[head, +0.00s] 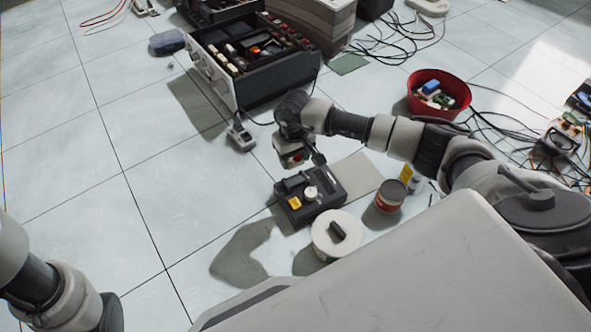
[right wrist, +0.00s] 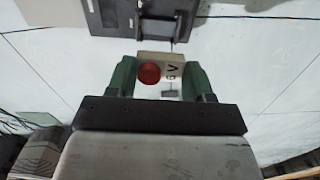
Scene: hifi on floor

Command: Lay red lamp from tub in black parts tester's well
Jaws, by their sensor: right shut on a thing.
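My right gripper (head: 293,158) is shut on a small pale block with a round red lens, which I take as the red lamp (right wrist: 149,73). In the right wrist view the lamp sits between the green fingers of the right gripper (right wrist: 163,80), with dark letters beside the lens. The black parts tester (head: 325,203) lies on the floor just below the gripper in the head view, with a yellow patch and a white round part on top. Its well cannot be made out clearly. The red tub (head: 464,99) stands to the right, holding several small parts. My left gripper is out of view.
A white round lidded container (head: 324,231) and a red can (head: 390,198) stand near the tester. A grey mat (head: 359,176) lies beside it. An open hifi unit (head: 270,84) stands behind, cables (head: 385,45) lie further right. Floor at left is clear.

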